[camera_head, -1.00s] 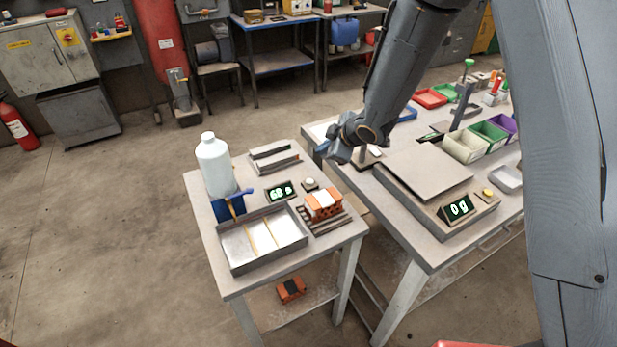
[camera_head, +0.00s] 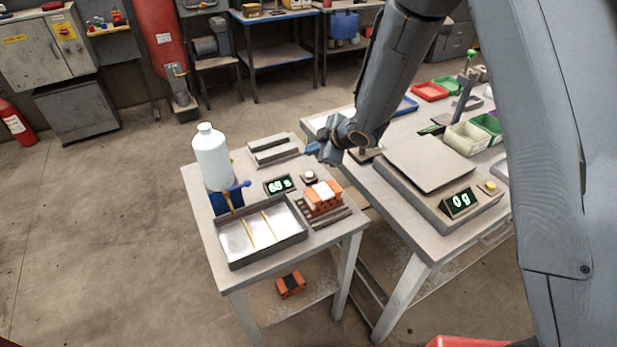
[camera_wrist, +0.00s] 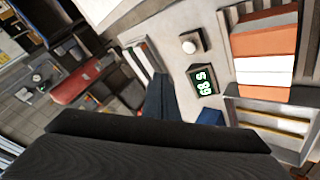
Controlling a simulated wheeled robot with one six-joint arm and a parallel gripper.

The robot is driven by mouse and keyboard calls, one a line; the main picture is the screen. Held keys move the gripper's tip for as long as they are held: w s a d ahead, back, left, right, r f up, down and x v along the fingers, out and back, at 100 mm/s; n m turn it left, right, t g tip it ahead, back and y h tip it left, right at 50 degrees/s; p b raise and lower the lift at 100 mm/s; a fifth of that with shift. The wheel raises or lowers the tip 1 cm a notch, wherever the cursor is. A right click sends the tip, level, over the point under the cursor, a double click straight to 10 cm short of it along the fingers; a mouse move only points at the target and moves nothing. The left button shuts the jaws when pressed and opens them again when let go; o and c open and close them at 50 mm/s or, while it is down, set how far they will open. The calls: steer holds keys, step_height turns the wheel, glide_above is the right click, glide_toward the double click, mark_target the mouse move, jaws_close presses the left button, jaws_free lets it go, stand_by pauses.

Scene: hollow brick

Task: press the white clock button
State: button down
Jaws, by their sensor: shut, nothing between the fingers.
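The white clock button (camera_head: 309,176) is a small round white knob on a dark base, on the small table. It also shows in the wrist view (camera_wrist: 189,47), uncovered. The clock display (camera_head: 279,185) stands beside it with green digits that look like 68 s; it also shows in the wrist view (camera_wrist: 203,82). My gripper (camera_head: 313,149) is shut and empty. In the head view it appears just above the button in the picture, apart from it; its height over the table is hard to judge. Its dark body fills the lower wrist view.
An orange hollow brick (camera_head: 323,201) with a white top patch sits close to the button on a dark rack. A grey tray (camera_head: 262,262), a white bottle (camera_head: 211,155) and a grey channel (camera_head: 272,150) share the table. A scale (camera_head: 425,165) stands on the right-hand bench.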

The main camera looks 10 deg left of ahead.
steer(key=shift+f+b, duration=2.15)
steer(key=shift+f, duration=0.9)
steer(key=shift+f+b, duration=0.3)
steer(key=shift+f, duration=0.1)
steer(key=shift+f, duration=0.35)
steer(key=shift+r, duration=0.15)
stand_by(0.3)
steer(key=shift+r+p, duration=0.4)
steer(key=shift+r, duration=0.25)
step_height(320, 180, up, 5)
steer(key=p, duration=0.4)
